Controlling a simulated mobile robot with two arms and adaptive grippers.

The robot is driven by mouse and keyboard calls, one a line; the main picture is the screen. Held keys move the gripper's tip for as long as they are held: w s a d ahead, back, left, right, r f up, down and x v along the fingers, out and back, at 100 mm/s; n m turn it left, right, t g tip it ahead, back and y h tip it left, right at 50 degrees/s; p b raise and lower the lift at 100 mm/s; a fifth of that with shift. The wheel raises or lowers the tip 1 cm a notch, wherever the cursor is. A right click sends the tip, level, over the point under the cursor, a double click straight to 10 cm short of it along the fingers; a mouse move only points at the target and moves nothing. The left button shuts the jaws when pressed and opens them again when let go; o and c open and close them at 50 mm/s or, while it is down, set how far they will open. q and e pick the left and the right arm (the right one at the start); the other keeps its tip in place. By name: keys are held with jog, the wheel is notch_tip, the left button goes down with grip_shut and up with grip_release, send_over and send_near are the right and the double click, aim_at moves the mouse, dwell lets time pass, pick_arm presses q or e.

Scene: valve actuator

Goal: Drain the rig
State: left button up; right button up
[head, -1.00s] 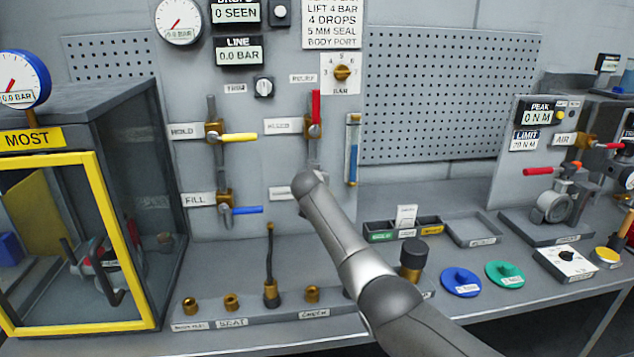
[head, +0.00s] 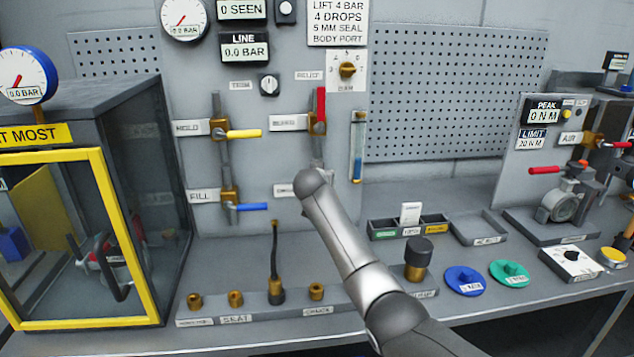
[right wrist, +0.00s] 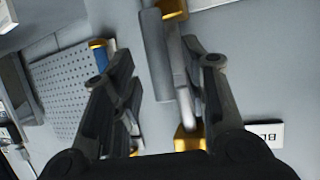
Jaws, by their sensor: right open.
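On the grey panel in the head view are the hold valve with a yellow handle (head: 243,134), the fill valve with a blue handle (head: 250,207) and the bleed valve with a red handle (head: 320,104) pointing up. The yellow and blue handles lie level. A lower valve on the bleed pipe is mostly hidden behind my right arm. Contact cannot be told. Brass valve bodies (right wrist: 188,140) show along this pipe. My left gripper is out of view.
The line display (head: 245,47) reads 0.0 BAR. A sight tube (head: 357,150) holds blue fluid low down. A yellow-framed case (head: 118,230) stands left. Brass fittings (head: 235,298), a black-capped part (head: 417,258), and blue (head: 464,280) and green (head: 510,273) discs occupy the bench.

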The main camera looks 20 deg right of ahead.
jog(key=v, duration=0.9)
jog(key=shift+f, duration=0.1)
dwell(0.5)
